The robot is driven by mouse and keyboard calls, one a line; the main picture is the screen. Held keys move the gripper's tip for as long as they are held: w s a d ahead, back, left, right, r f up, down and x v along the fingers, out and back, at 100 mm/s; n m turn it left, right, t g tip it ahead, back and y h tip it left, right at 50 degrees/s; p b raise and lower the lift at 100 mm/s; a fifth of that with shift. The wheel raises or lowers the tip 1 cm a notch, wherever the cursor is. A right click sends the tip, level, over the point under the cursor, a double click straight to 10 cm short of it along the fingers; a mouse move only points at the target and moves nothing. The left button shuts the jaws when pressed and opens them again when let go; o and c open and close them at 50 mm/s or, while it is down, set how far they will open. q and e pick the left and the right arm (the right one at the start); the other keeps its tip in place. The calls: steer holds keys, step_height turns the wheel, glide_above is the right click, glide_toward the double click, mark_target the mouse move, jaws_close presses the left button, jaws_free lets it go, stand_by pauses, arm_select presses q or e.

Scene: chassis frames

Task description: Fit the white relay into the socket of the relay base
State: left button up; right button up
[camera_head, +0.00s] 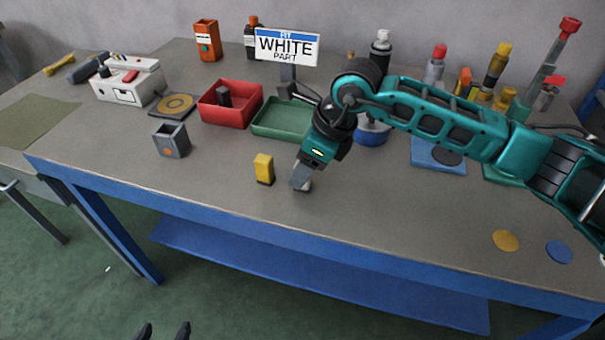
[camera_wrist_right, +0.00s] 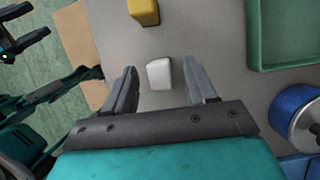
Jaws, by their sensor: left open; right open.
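The white relay (camera_wrist_right: 159,74) stands on the table between the spread fingers of my right gripper (camera_wrist_right: 160,69) in the right wrist view, with a gap on both sides. In the head view my right gripper (camera_head: 300,182) points down near the table's front edge and hides most of the relay (camera_head: 307,186). A grey open-topped box with an orange dot (camera_head: 171,140) stands further left and looks like the relay base; its inside is mostly hidden. My left gripper (camera_head: 163,332) is open and empty at the bottom edge, off the table.
A yellow block (camera_head: 264,169) stands just left of the right gripper. A red bin (camera_head: 230,104) and a green tray (camera_head: 283,122) lie behind. A sign reading "FIT WHITE PART" (camera_head: 287,46) stands at the back. The front strip between grey box and yellow block is clear.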

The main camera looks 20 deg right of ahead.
steer(key=shift+w+a+f, duration=0.1)
steer(key=shift+a+f, duration=0.05)
steer(key=shift+f, duration=0.35)
jaws_close()
